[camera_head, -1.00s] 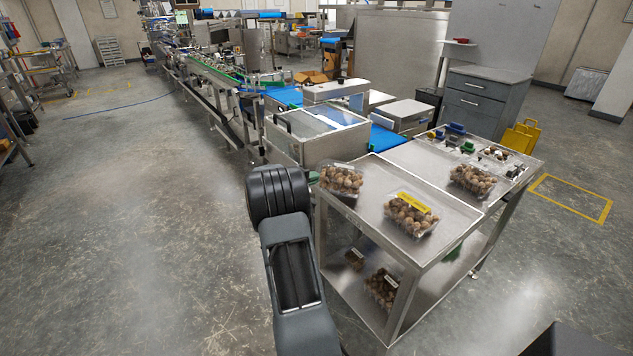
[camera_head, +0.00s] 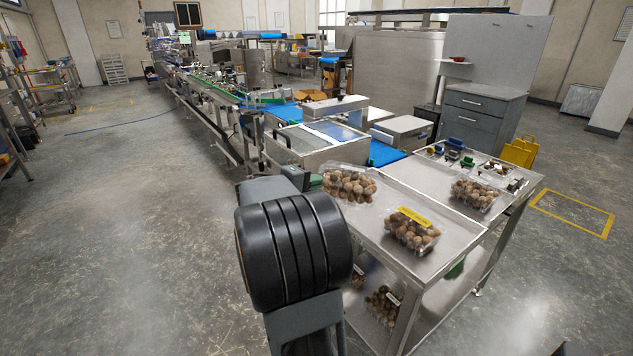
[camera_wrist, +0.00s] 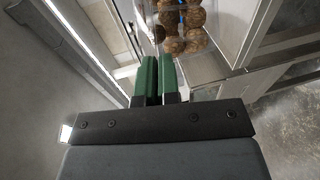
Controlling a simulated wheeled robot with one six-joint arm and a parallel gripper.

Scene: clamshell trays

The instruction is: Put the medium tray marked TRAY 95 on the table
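A clear clamshell tray of brown round produce (camera_head: 348,186) is at the far left corner of the steel table (camera_head: 455,232). My gripper (camera_wrist: 157,80) has its green fingers nearly together, with the tray's edge apparently between them; the tray (camera_wrist: 184,28) shows just beyond the fingertips. In the head view a green finger shows at the tray's left side, and my arm hides the rest. The tray seems slightly above the tabletop. No number on it is readable, so I cannot tell whether it is TRAY 95.
A clear tray with a yellow label (camera_head: 407,215) stands at the table's middle front, and another tray (camera_head: 473,193) stands farther right. Small items (camera_head: 455,142) lie at the back right. More trays (camera_head: 384,306) are on the lower shelf. A steel machine (camera_head: 315,145) adjoins the table's back.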

